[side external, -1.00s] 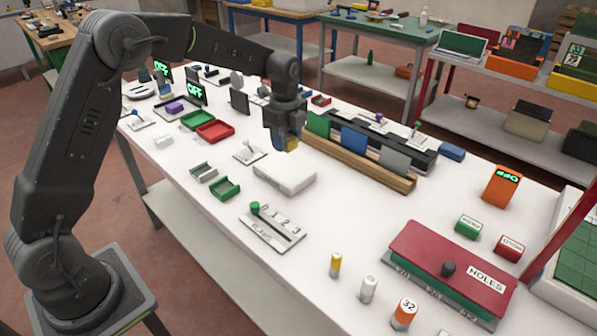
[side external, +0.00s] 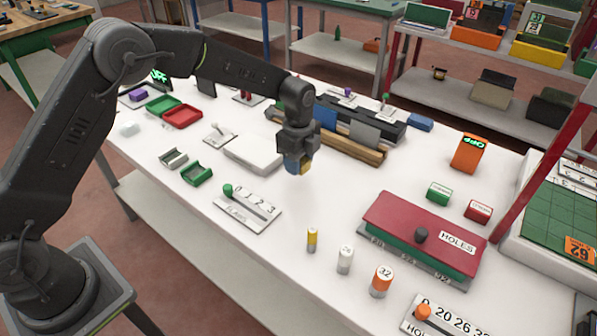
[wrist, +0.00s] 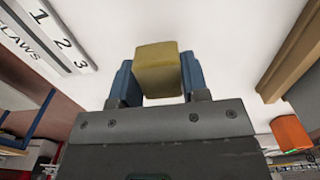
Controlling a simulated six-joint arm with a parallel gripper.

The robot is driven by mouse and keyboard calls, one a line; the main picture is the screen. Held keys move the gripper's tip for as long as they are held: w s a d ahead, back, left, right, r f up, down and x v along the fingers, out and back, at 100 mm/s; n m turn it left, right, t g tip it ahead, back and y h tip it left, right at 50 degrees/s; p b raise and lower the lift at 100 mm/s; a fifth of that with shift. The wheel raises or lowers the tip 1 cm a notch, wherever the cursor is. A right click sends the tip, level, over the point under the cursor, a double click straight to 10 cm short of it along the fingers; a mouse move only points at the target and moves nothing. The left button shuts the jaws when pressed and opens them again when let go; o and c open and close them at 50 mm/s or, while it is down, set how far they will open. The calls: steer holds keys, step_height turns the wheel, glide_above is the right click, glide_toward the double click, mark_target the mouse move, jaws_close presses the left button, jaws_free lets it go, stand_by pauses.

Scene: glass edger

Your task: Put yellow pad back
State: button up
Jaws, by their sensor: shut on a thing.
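My gripper (side external: 298,165) is shut on the yellow pad (side external: 304,169) and holds it above the white table, to the right of the white block. In the wrist view the yellow pad (wrist: 158,69) sits between the two blue fingers of my gripper (wrist: 155,80). In the side view the fingers hide most of the pad. Its resting place cannot be told from these frames.
A wooden rack (side external: 350,147) with upright panels stands behind my gripper. A white block (side external: 253,153) and a numbered slider plate (side external: 250,210) lie to the left. A red-lidded box (side external: 425,232) stands to the right. The table between is mostly clear.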

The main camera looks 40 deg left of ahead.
mark_target(299, 181)
steer(key=shift+f, duration=1.9)
steer(key=shift+f, duration=0.15)
steer(key=o, duration=0.9)
